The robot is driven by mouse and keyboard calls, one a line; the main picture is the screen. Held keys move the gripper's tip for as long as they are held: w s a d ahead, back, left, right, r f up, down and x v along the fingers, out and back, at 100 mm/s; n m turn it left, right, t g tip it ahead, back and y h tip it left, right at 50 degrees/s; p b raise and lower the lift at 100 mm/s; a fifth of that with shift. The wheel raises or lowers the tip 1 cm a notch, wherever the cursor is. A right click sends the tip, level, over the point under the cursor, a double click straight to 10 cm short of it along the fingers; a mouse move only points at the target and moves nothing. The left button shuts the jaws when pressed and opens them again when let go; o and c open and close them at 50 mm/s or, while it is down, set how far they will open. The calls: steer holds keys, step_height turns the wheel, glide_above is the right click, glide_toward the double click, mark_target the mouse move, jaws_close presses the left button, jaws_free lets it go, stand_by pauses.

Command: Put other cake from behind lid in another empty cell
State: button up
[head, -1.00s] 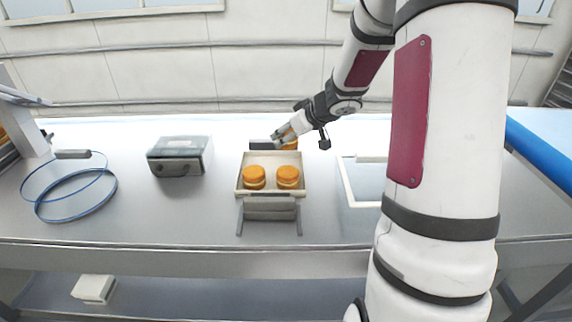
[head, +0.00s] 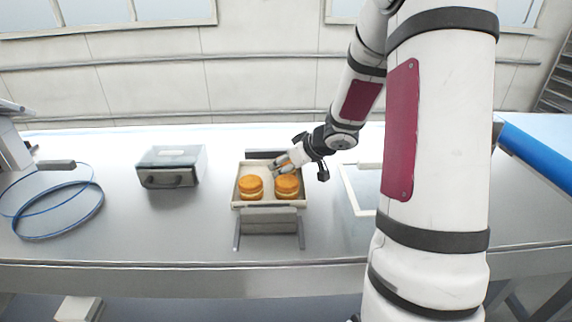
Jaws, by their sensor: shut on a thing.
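A shallow cream tray (head: 237,196) stands on the table. Two round orange-topped cakes with pale sides sit side by side in its front part, the left cake (head: 251,188) and the right cake (head: 287,186). A dark grey flat piece (head: 265,154), seemingly the lid, stands along the tray's back edge. My gripper (head: 281,165) is over the back right part of the tray, just behind the right cake. It is shut on another cake, of which only a little orange (head: 281,158) shows between the fingers. The tray's back cells are partly hidden by my gripper.
A grey box with a handle (head: 171,167) stands left of the tray. A coil of blue cable (head: 50,205) lies at the far left. A white-framed panel (head: 352,192) lies to the right, partly behind my arm. The table between box and tray is clear.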

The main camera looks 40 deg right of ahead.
steer(key=o, duration=0.5)
steer(key=shift+r, duration=0.15)
steer(key=a+p+v, duration=0.1)
steer(key=p+v, duration=0.4)
steer(key=v, duration=0.7)
step_height(320, 180, up, 13)
steer(key=s+a+m+h, duration=0.2)
steer(key=h, duration=0.4)
steer(key=s+a+g+y, duration=0.3)
steer(key=s+a+y, duration=0.2)
steer(key=s+a, duration=1.5)
steer(key=shift+s+n+g, duration=0.3)
steer(key=shift+n+g, duration=0.1)
